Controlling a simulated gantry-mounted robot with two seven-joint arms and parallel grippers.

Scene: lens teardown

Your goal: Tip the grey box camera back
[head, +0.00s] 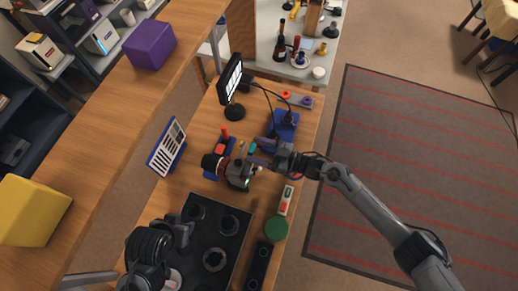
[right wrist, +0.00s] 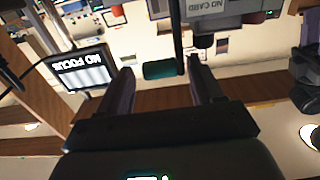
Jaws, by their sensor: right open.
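The grey box camera (head: 240,174) sits on the wooden bench in the head view, with a dark round part at its left side. In the right wrist view part of its grey body (right wrist: 222,12) shows at the top, with an upside-down "NO CARD" label. My right gripper (head: 257,152) is just above and right of the camera in the head view. In the right wrist view its fingers (right wrist: 163,80) are apart, with a teal cylinder (right wrist: 160,71) seen between them; contact cannot be told. My left arm is at lower left; its fingertips cannot be made out.
A black tray (head: 197,212) with round recesses lies below the camera. A blue-framed panel (head: 167,147) stands at left. A screen (head: 231,78) stands at the back; it reads "NO FOCUS" in the right wrist view (right wrist: 82,74). A green disc (head: 276,229) is near the right edge.

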